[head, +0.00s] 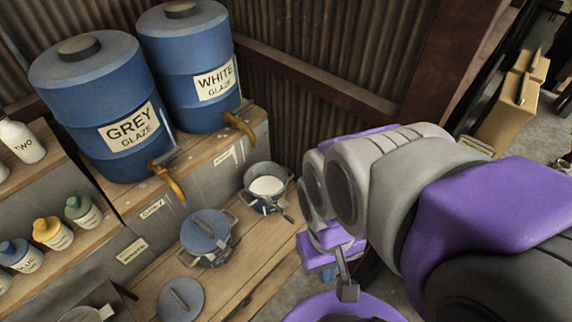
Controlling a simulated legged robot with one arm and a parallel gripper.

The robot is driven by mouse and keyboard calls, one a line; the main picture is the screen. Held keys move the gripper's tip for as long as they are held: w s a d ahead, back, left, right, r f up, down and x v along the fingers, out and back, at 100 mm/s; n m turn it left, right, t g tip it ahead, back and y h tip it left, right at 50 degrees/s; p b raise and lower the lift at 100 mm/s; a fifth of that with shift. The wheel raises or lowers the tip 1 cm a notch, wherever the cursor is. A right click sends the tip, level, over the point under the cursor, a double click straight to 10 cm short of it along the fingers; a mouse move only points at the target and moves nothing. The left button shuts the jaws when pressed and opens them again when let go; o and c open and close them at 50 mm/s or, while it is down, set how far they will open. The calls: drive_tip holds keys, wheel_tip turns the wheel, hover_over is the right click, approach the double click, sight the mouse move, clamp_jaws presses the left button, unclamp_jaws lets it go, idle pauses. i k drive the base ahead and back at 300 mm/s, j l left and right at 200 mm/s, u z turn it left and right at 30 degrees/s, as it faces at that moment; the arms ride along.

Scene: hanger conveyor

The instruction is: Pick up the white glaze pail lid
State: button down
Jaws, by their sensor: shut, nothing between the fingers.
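A loose round blue-grey lid (181,299) with a bar handle lies flat on the wooden bench at the lower middle-left of the head view. An open pail (266,187) holding white glaze stands further back on the bench, with no lid on it. My gripper (347,290) is at the lower middle, right of the bench, shut and empty. It is well to the right of the loose lid and touches nothing that I can see. My arm hides part of its body.
A second pail (205,238) with its lid on stands between the loose lid and the open pail. Blue GREY GLAZE (128,132) and WHITE GLAZE (213,85) barrels with taps stand behind. Several small bottles (53,233) line the left shelf.

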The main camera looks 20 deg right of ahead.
sight(182, 299)
drive_tip(key=j+u, duration=0.1)
drive_tip(key=u, duration=1.4)
drive_tip(key=k+j+z, duration=0.25)
drive_tip(key=j, duration=0.15)
drive_tip(key=k+j+z, duration=0.1)
drive_tip(key=j+z, duration=0.15)
drive_tip(key=j, duration=0.15)
